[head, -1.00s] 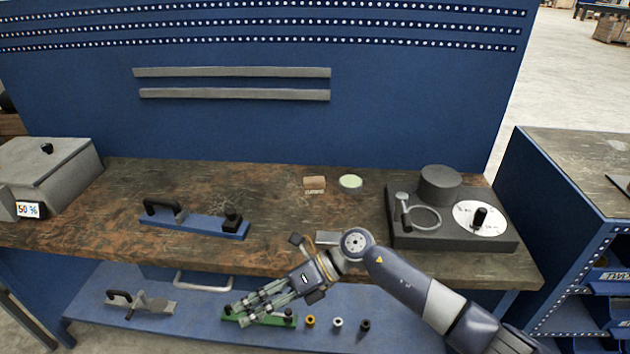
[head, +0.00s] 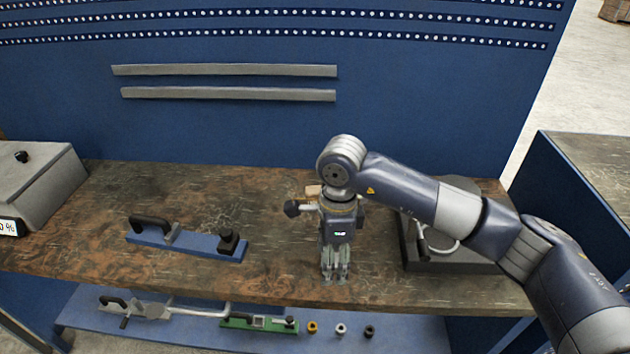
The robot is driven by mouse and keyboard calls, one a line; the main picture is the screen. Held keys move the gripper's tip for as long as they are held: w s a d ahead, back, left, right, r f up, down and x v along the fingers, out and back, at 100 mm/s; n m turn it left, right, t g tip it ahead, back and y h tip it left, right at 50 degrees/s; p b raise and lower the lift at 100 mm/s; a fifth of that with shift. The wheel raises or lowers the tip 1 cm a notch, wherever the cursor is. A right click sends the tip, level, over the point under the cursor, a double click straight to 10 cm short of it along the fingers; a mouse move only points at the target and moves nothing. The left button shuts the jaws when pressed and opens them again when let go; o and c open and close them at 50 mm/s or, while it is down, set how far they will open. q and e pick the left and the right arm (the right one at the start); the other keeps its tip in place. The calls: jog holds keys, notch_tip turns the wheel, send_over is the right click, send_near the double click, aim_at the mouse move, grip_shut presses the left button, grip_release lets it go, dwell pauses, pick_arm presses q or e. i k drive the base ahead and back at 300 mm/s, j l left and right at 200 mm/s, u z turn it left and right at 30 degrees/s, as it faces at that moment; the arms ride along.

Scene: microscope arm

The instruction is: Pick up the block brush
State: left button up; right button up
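The block brush, a small block with a light wooden top (head: 313,190), stands towards the back of the wooden bench top. Most of it is hidden behind my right gripper's wrist. My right gripper (head: 335,278) points down over the front middle of the bench, nearer to me than the brush. Its fingers look close together, and I cannot tell whether they are open or shut, or whether anything is between them. My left gripper is not in view.
A blue plate with a black handle and knob (head: 185,240) lies left on the bench (head: 80,240). A grey box (head: 40,185) stands far left. A dark device (head: 455,262) is right, partly behind my arm. The lower shelf holds a green fixture (head: 258,323) and small rings.

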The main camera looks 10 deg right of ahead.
aim_at(311, 192)
jog(key=i, duration=1.05)
